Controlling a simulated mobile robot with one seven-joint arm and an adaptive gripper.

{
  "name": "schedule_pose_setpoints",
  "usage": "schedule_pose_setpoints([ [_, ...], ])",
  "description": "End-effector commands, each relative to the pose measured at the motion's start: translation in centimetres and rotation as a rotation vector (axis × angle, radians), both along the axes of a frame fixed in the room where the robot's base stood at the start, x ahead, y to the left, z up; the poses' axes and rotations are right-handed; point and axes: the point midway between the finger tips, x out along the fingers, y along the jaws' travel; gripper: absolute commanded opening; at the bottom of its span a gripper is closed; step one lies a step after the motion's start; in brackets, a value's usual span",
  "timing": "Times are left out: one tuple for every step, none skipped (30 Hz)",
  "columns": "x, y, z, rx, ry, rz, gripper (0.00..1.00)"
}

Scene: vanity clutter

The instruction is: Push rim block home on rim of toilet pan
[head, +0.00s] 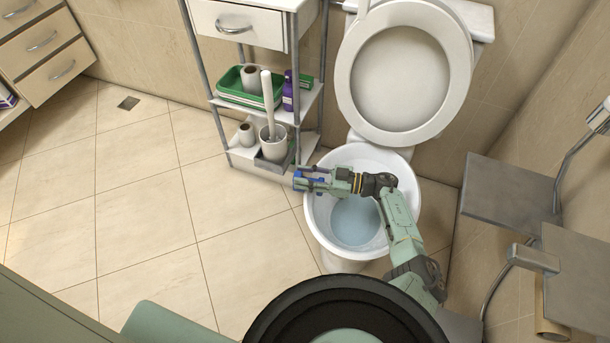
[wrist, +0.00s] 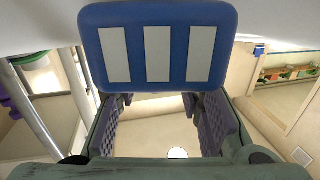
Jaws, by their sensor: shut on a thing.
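The rim block (wrist: 160,47) is blue with three pale stripes and fills the top middle of the wrist view. My gripper (wrist: 165,103) is shut on it, with a dark ridged finger at each side of its lower part. In the head view, my gripper (head: 304,180) is at the left rim of the white toilet pan (head: 312,216), and blue parts of the block (head: 297,184) show around the fingers. My arm crosses over the bowl. Whether the block touches or sits on the rim is hidden by the gripper.
The raised toilet seat (head: 352,105) and lid stand behind the bowl. A shelf trolley (head: 223,100) with a toilet brush (head: 268,98) and green tray (head: 235,96) stands behind left. Grey panels (head: 507,198) are at right. The tiled floor at left is clear.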

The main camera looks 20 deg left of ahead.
Motion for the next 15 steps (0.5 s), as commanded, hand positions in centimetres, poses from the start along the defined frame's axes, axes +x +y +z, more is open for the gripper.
schedule_pose_setpoints([
  [0.01, 0.00, -0.22, 0.001, 0.000, 0.000, 0.05],
  [0.01, 0.00, -0.30, 0.001, 0.000, 0.000, 0.05],
  [0.01, 0.00, -0.40, 0.001, 0.000, 0.000, 0.05],
  [0.01, 0.00, -0.47, 0.001, 0.000, 0.000, 0.05],
  [0.01, 0.00, -0.55, 0.000, 0.000, 0.000, 0.05],
  [0.01, 0.00, -0.65, 0.000, 0.000, 0.000, 0.05],
  [0.01, 0.00, -0.72, 0.000, 0.000, 0.000, 0.05],
  [0.01, -0.01, -0.80, 0.000, 0.000, 0.000, 0.05],
  [0.01, -0.01, -0.90, 0.000, 0.000, 0.000, 0.05],
  [0.02, -0.01, -0.98, 0.000, 0.000, 0.000, 0.05],
  [0.01, -0.01, -1.06, 0.000, 0.000, 0.000, 0.05],
  [0.01, -0.02, -1.15, 0.000, 0.000, 0.000, 0.05],
  [0.02, -0.02, -1.05, 0.000, -0.001, 0.000, 0.35],
  [0.02, -0.02, -1.01, 0.000, -0.001, 0.000, 0.37],
  [0.02, -0.02, -1.00, 0.000, 0.000, 0.000, 0.40],
])
